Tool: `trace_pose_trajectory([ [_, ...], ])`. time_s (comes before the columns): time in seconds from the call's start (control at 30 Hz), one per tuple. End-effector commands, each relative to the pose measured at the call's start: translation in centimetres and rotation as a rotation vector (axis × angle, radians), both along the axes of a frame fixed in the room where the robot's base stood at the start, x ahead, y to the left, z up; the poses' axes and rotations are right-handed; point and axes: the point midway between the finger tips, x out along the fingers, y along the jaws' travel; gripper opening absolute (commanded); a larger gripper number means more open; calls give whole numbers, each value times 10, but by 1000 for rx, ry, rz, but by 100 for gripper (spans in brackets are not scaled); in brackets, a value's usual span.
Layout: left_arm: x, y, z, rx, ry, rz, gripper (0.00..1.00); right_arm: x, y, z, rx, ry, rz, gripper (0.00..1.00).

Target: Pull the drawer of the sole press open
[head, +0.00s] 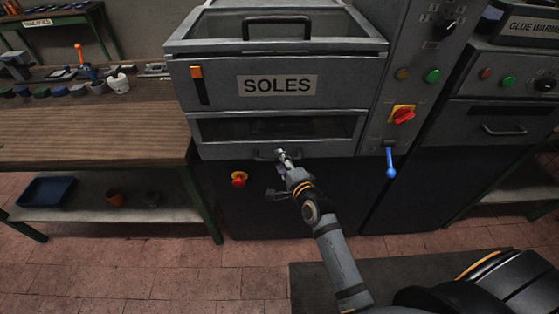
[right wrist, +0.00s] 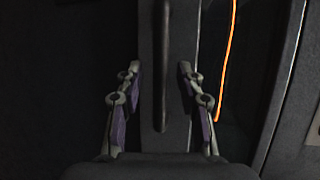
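The sole press (head: 278,85) is a grey machine labelled SOLES in the middle of the head view. Its drawer (head: 225,150) has a dark glazed slot above a grey strip and looks flush with the front. The drawer handle (head: 262,155) is a bar low on that strip, partly hidden by my right gripper (head: 283,157). In the right wrist view the handle (right wrist: 162,65) runs upright between the two fingers of my right gripper (right wrist: 159,70). The fingers are open, with a gap on each side of the bar. My left gripper is out of view.
A blue lever (head: 390,163) and a red rotary switch (head: 403,115) sit right of the drawer. A red stop button (head: 239,179) is below it at left. A workbench (head: 90,135) stands left, the glue warmer (head: 500,110) right. An orange glowing line (right wrist: 229,60) shows near the handle.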

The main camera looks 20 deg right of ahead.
Motion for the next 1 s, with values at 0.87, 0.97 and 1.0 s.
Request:
trace_pose_trajectory([
  [0.87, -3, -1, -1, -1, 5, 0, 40, 11, 1, -2, -2, 1, 0, 0],
  [0.97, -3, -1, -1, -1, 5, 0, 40, 11, 1, -3, -2, 1, 0, 0],
  [1.0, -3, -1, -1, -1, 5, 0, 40, 11, 1, -3, -2, 1, 0, 0],
])
